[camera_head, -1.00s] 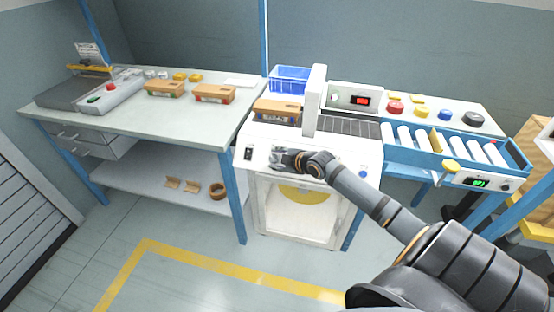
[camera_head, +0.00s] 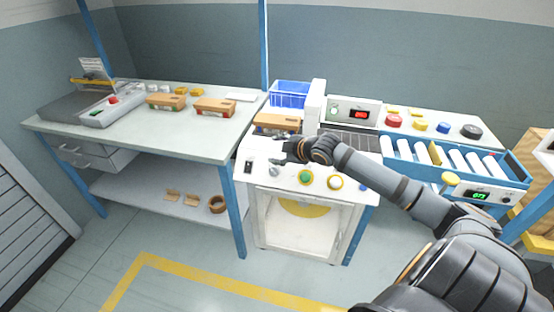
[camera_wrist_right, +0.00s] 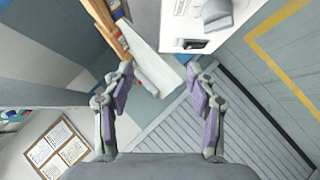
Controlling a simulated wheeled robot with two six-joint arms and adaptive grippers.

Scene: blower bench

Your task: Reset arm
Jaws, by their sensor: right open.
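My right gripper (camera_head: 281,147) is over the top front of the white machine, left of its middle, at the end of my dark grey arm. In the right wrist view its two fingers (camera_wrist_right: 160,71) stand wide apart with nothing held between them. I cannot tell whether the gripper touches the machine. My left gripper is out of view.
A workbench (camera_head: 150,133) on the left holds several brown-topped blocks and a grey device. A blue basket (camera_head: 290,95) stands behind the machine. A roller conveyor (camera_head: 520,178) lies on the right. The floor in front is clear, with a yellow line (camera_head: 215,276).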

